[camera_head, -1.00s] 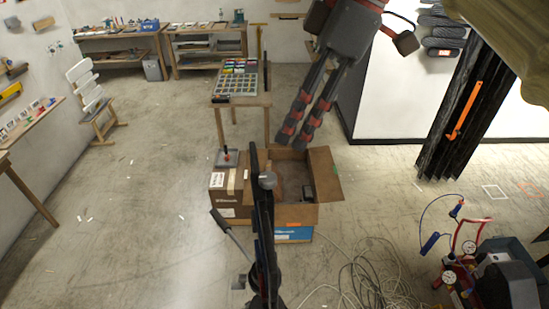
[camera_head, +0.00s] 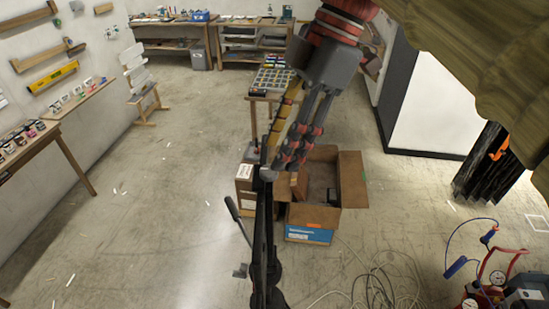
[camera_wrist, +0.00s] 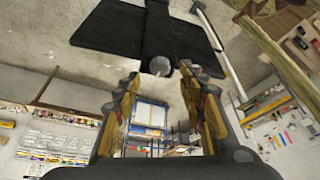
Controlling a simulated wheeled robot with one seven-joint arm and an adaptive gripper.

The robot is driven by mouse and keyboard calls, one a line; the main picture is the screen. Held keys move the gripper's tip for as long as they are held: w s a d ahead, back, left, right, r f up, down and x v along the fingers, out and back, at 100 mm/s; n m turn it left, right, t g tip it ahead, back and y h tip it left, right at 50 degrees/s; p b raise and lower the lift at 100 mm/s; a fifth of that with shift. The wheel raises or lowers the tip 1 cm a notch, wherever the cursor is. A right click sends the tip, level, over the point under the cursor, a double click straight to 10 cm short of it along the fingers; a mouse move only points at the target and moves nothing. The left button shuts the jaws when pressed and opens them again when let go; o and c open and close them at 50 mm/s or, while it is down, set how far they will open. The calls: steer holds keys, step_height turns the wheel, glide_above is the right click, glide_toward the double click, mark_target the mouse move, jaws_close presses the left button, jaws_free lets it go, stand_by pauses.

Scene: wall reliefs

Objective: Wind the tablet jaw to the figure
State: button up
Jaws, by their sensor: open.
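A black tablet stand (camera_head: 262,215) rises in front of me, seen almost edge-on in the head view, with a grey round knob (camera_head: 268,174) near its top. In the wrist view its dark flat plates (camera_wrist: 105,25) fill the top, and the knob (camera_wrist: 160,66) shows between the fingertips. My gripper (camera_head: 288,160) is open and empty, pointing down just right of the knob in the head view. In the wrist view my gripper (camera_wrist: 160,76) has one finger on each side of the knob; I cannot tell whether they touch it. No figure or scale is readable.
An open cardboard box (camera_head: 326,190) stands behind the stand, with a small table (camera_head: 262,98) beyond. Cables (camera_head: 375,285) and a red-framed gauge unit (camera_head: 495,285) lie at the lower right. The floor at left is mostly clear. Brownish cloth-like material (camera_head: 480,45) hangs at upper right.

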mark_target(269, 174)
steer(key=shift+x, duration=1.85)
steer(key=shift+c, duration=0.4)
jaws_close()
